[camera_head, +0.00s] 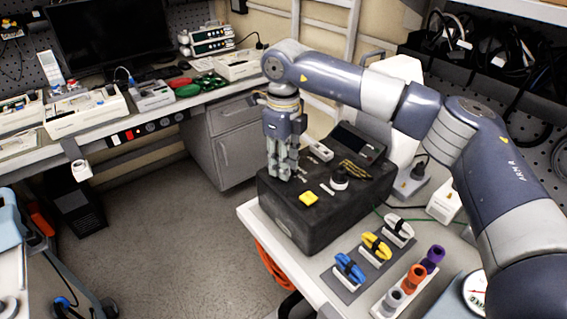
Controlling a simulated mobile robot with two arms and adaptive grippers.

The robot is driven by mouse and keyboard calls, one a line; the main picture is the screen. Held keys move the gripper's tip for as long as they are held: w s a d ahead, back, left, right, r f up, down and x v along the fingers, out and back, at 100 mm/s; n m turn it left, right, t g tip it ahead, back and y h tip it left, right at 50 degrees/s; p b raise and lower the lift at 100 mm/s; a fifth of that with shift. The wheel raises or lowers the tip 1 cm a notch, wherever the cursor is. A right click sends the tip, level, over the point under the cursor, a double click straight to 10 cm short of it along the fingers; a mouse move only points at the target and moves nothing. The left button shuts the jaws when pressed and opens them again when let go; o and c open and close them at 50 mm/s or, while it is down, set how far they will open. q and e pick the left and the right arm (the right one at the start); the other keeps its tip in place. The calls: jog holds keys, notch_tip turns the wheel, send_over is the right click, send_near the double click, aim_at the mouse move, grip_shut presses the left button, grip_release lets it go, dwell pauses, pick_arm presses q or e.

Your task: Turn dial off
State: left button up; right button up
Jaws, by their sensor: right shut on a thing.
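A black box (318,222) with controls on its top stands on the white table at the centre right. My right gripper (282,174) points down at the left part of the box top. Its fingers are shut on a small control there, which they hide. The round knob stands apart, to the right of the fingers. My left gripper is not in view.
In front of the box, a grey mat (343,286) holds blue, yellow and white looped pieces. Beside it a white rack (391,305) holds grey, orange and purple cylinders. A workbench (70,149) with devices and a monitor (110,38) stands at left. The floor between is clear.

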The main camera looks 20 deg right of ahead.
dwell(0.4)
jog(key=o, duration=1.1)
jog(key=shift+r, duration=0.1)
jog(key=shift+r, duration=0.25)
notch_tip(320, 180, up, 11)
jog(key=shift+r, duration=0.2)
